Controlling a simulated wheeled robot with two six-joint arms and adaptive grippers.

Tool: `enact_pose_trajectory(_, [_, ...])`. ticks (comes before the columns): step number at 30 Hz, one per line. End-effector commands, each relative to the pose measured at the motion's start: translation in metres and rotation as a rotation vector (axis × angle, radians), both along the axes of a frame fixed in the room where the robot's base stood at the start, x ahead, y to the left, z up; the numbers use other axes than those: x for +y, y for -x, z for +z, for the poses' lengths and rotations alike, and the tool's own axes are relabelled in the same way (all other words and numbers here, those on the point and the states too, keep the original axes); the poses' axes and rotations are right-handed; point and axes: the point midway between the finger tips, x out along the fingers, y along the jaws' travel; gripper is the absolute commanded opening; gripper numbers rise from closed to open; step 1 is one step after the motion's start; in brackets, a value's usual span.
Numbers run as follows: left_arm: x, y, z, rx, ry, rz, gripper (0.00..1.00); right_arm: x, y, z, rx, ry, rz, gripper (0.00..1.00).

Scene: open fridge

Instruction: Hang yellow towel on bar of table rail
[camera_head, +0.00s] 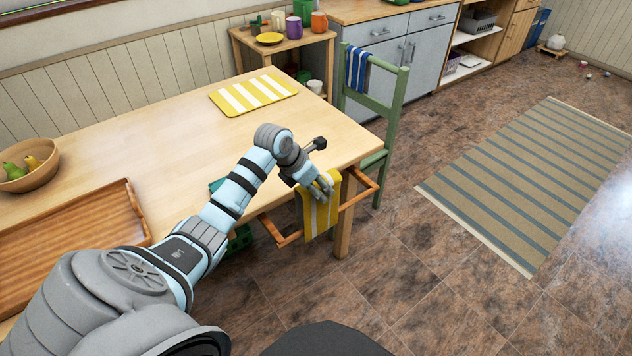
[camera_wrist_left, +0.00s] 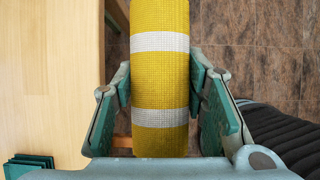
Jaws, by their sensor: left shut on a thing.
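The yellow towel (camera_head: 316,218) with white stripes hangs down at the wooden table rail (camera_head: 357,196), near the table's corner. It covers part of the bar; I cannot tell whether the bar bears it. My left gripper (camera_head: 322,187) is at the top of the towel, shut on it, just off the table edge. In the left wrist view the towel (camera_wrist_left: 160,85) runs between the two fingers of the left gripper (camera_wrist_left: 160,90), with a finger against each side. My right gripper is not in view.
The table (camera_head: 180,150) bears a yellow striped mat (camera_head: 253,94), a wooden tray (camera_head: 135,212) and a fruit bowl (camera_head: 43,172). A green chair (camera_head: 388,97) with a blue striped towel (camera_head: 357,68) stands by the far corner. The floor right of the rail is clear.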

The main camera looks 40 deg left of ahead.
Motion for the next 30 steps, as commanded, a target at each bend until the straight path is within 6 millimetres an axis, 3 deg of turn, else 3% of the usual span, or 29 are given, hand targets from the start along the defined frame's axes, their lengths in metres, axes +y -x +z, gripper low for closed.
enact_pose_trajectory(1, [0.0, 0.0, -0.011, 0.0, 0.0, 0.0, 0.1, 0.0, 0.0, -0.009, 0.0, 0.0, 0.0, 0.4])
enact_pose_trajectory(30, [0.0, 0.0, -0.126, 0.001, 0.001, 0.0, 0.1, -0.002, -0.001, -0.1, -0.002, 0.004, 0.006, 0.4])
